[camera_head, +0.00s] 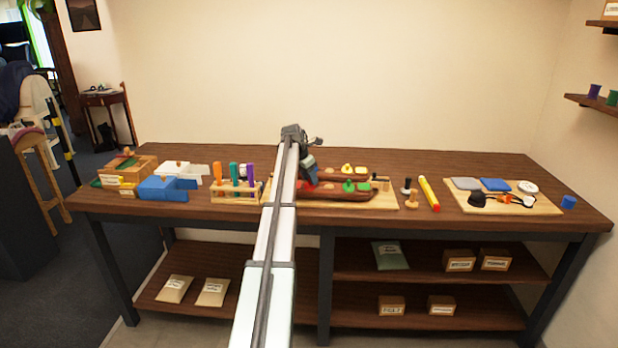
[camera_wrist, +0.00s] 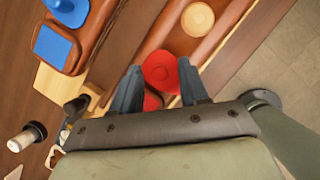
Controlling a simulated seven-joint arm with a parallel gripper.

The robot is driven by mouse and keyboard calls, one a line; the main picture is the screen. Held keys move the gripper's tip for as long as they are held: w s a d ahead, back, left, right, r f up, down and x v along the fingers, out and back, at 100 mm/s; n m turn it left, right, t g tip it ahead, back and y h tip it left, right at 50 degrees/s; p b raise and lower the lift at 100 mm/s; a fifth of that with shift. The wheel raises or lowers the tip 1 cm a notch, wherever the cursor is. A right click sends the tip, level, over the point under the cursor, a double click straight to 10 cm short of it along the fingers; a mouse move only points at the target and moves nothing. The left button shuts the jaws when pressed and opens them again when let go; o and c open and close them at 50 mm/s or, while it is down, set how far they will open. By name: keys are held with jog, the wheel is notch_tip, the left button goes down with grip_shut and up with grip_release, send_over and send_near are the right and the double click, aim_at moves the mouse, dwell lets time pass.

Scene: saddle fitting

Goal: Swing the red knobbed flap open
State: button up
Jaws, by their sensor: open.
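The red knobbed flap (camera_wrist: 160,71) shows in the wrist view as a round red knob, with more red below it partly hidden by my gripper. In the head view a bit of red (camera_head: 307,187) shows at the left end of the front brown trough, beside my arm. My gripper (camera_wrist: 160,67) is open, with one dark finger on each side of the red knob. I cannot tell whether either finger touches it. In the head view my gripper is largely hidden behind my arm.
Green (camera_head: 356,186) and yellow (camera_head: 353,169) knobbed pieces sit on the brown troughs to the right. A blue knobbed piece (camera_wrist: 55,47) and a tan round knob (camera_wrist: 197,19) are near in the wrist view. A rack of coloured handles (camera_head: 236,187) stands left of my arm.

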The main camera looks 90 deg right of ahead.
grip_shut()
dwell(0.5)
jog(key=shift+m, duration=0.3)
jog(key=m, duration=0.1)
jog(key=s+m+y, duration=0.1)
jog(key=m, duration=0.1)
jog(key=shift+m+g, duration=0.3)
jog(key=shift+g, duration=0.1)
jog(key=m+y, duration=0.1)
jog(key=m, duration=0.1)
jog(key=s+m+y, duration=0.1)
jog(key=m, duration=0.1)
jog(key=shift+a+m, duration=0.2)
jog(key=shift+m, duration=0.1)
jog(key=m, duration=0.1)
jog(key=m+y, duration=0.1)
jog(key=m, duration=0.1)
jog(key=s+a+m+y, duration=0.1)
jog(key=m, duration=0.1)
jog(key=shift+s+a+m+t+y, duration=0.1)
jog(key=shift+a+m+t+y, duration=0.2)
jog(key=shift+m, duration=0.75)
jog(key=shift+a+m+t+y, duration=0.15)
jog(key=shift+m+y, duration=0.25)
jog(key=shift+m, duration=0.65)
jog(key=shift+a, duration=0.1)
